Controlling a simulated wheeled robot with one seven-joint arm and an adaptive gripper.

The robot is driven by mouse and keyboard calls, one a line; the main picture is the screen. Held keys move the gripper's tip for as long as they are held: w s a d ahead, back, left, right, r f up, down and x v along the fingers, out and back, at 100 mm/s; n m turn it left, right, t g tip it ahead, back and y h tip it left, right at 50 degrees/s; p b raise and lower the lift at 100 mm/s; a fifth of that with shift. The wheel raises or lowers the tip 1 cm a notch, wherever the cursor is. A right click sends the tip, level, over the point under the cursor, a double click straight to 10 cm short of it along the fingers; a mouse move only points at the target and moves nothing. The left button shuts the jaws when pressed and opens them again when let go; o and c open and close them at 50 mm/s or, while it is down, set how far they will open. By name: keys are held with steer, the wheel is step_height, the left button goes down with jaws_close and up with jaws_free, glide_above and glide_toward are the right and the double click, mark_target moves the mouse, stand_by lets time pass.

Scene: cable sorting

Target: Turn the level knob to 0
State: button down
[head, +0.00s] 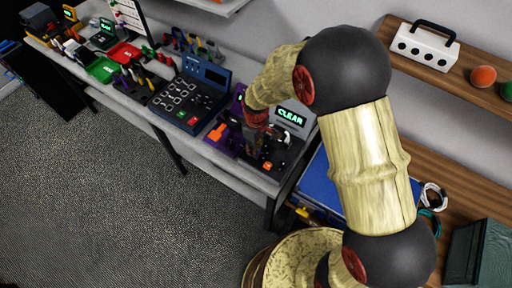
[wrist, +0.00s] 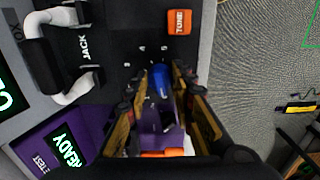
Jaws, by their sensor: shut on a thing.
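The level knob (wrist: 160,82) shows in the wrist view as a blue piece between my fingertips, on a black panel with the numbers 3, 4 and 5 above it. My gripper (wrist: 160,90) has its brown fingers closed on either side of the knob. The knob's pointer and the rest of its scale are hidden by the fingers, so its setting cannot be read. In the head view my gripper (head: 255,140) reaches down onto the black panel, and the knob is hidden there.
An orange TUNE button (wrist: 180,22) and a grey-white handle marked JACK (wrist: 60,50) are on the same panel. A purple unit (wrist: 58,142) reads READY. A grey display (head: 290,117) reads CLEAR.

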steer(key=c, duration=1.5)
jaws_free()
step_height(320, 180, up, 12)
